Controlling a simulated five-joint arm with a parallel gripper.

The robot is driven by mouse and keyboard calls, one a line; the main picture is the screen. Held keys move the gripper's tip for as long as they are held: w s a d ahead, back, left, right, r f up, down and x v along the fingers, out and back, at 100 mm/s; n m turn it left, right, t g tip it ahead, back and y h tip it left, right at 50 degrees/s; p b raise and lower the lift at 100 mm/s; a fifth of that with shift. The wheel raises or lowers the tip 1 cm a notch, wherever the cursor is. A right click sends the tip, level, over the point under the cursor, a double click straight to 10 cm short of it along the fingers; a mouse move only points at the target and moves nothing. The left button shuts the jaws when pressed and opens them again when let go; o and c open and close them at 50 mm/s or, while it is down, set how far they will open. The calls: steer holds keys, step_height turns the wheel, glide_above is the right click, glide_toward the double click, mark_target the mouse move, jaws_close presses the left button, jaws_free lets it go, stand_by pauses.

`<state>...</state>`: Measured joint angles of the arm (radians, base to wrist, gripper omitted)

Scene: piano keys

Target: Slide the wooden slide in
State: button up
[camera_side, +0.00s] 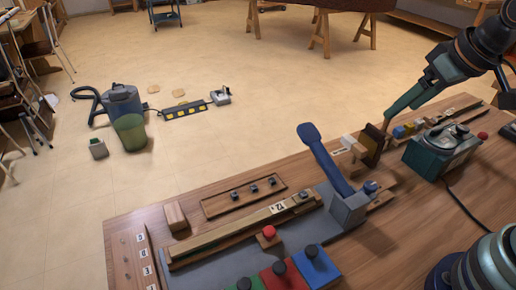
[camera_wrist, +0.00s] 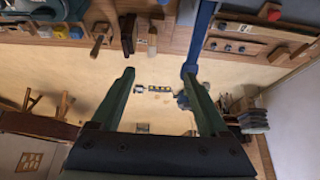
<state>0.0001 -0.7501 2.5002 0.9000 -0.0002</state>
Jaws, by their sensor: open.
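A long light wooden strip (camera_side: 240,229) with a number label and a dark knob near its right end lies in a wooden channel on the bench; it looks like the wooden slide. It also shows at the upper right of the wrist view (camera_wrist: 255,32). A smaller pale wooden piece (camera_side: 353,146) sits against a dark upright plate (camera_side: 371,145); I cannot tell if it slides. My gripper (camera_side: 389,122) is above the right part of the bench, apart from the long strip. In the wrist view, its two green fingers (camera_wrist: 159,76) are wide apart with nothing between them.
A tall blue lever (camera_side: 325,160) stands between my gripper and the strip. A teal box (camera_side: 440,150) with a cable stands at the right. Red, green and blue button blocks (camera_side: 280,270) line the front. A three-knob panel (camera_side: 243,195) lies behind the strip.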

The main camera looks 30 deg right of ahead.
steer(key=shift+c, duration=1.1)
steer(key=n+g, duration=0.6)
steer(key=n, duration=0.3)
glide_above(269, 231)
step_height(269, 231, down, 9)
step_height(269, 231, down, 12)
steer(key=shift+f, duration=0.2)
jaws_close()
